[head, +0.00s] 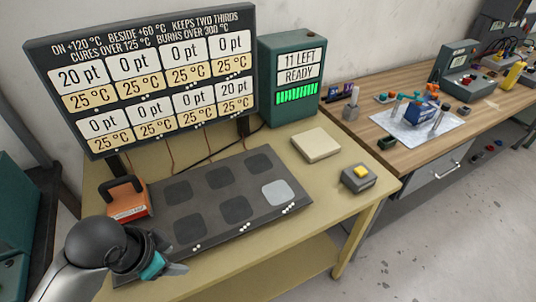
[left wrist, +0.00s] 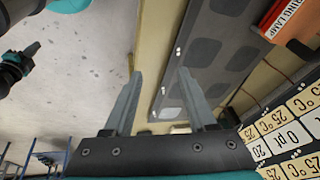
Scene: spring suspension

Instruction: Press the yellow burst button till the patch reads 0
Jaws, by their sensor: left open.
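The yellow burst button (head: 361,171) sits on a small grey box at the right front of the tan table. The readout board (head: 140,75) shows 20 pt at top left and bottom right, 0 pt elsewhere, all at 25 °C. The dark mat (head: 215,200) carries several dark patches and one light grey patch (head: 274,193). My left gripper (head: 172,268) is open and empty by the mat's near left edge, well left of the button; its parted fingers show in the left wrist view (left wrist: 158,100). Part of what looks like my right gripper (left wrist: 30,50) shows there, its fingers unclear.
An orange lamp (head: 128,208) with a black handle stands at the mat's left end. A green box (head: 292,80) reads "11 LEFT READY" with a green bar. A cream block (head: 316,145) lies behind the button box. A wooden bench (head: 400,90) with tools stands right.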

